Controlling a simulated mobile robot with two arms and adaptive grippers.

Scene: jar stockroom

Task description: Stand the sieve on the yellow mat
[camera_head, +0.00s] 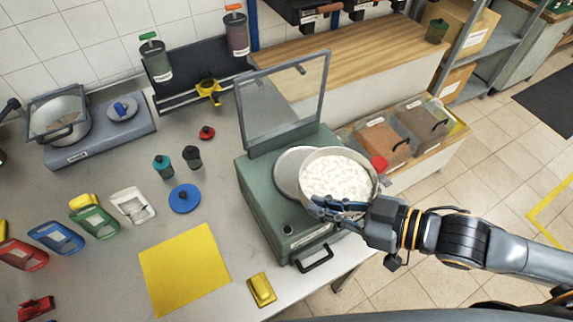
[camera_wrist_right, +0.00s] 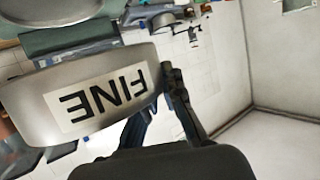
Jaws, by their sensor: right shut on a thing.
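The sieve (camera_head: 338,176) is a round metal pan holding white lumps. It overlaps the right side of the round plate on the green machine; I cannot tell whether it touches the machine. In the right wrist view its side wall (camera_wrist_right: 92,98) bears a "FINE" label, seen upside down. My right gripper (camera_head: 335,206) is shut on the sieve's near rim; its fingers also show in the right wrist view (camera_wrist_right: 160,112). The yellow mat (camera_head: 185,268) lies flat and bare on the grey counter, left of the green machine. My left gripper is not in view.
The green machine (camera_head: 262,205) has a raised clear lid (camera_head: 285,100) behind the sieve. A yellow block (camera_head: 261,290) lies right of the mat, a blue disc (camera_head: 184,199) behind it. Several coloured scoops, including a green one (camera_head: 95,222), lie to the left.

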